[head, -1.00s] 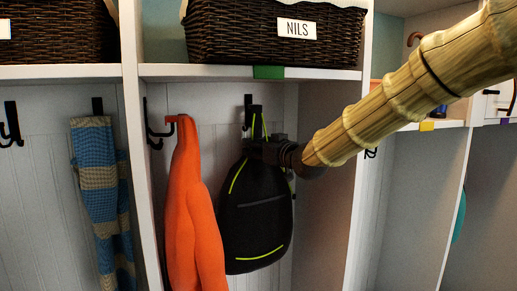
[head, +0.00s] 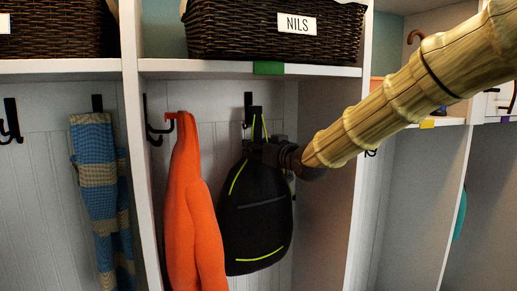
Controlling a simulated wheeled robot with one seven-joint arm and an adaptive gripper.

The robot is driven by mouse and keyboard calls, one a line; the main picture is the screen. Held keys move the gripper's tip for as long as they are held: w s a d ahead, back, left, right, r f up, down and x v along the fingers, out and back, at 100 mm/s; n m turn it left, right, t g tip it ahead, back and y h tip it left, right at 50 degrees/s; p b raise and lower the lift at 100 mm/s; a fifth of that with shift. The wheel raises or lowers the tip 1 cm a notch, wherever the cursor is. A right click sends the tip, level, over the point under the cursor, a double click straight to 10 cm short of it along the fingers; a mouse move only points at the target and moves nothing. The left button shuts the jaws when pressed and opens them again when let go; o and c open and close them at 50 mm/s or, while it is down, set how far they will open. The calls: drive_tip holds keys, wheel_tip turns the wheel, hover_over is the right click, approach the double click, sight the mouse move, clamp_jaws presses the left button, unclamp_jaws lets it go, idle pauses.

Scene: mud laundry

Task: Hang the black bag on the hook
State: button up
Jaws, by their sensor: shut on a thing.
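The black bag (head: 256,220) with yellow-green piping hangs upright in the middle cubby, in front of its back wall. My gripper (head: 258,148) is at the top of the bag, shut on it near its strap. A black hook (head: 248,103) is on the back wall directly above the bag. The bag's top loop (head: 258,124) rises beside the hook's lower part. Whether the loop is around the hook or only in front of it I cannot tell. My gripper hides part of the bag's top, and its fingertips are hard to make out.
An orange garment (head: 190,215) hangs on a hook just left of the bag. A wicker basket (head: 225,30) labelled NILS stands on the shelf (head: 320,70) above. The cubby's right divider (head: 345,200) is close to my arm. A blue striped scarf (head: 97,180) hangs in the left cubby.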

drive_tip(key=o, duration=1.5)
drive_tip(key=shift+o, duration=0.2)
drive_tip(key=shift+s, duration=0.1)
drive_tip(key=shift+s+f, duration=0.1)
drive_tip(key=s+a+b+v, duration=0.1)
drive_tip(key=b+v, duration=0.3)
drive_tip(key=v, duration=0.8)
drive_tip(key=shift+s+a+f, duration=0.2)
drive_tip(key=shift+s+f, duration=0.1)
drive_tip(key=shift+f, duration=0.25)
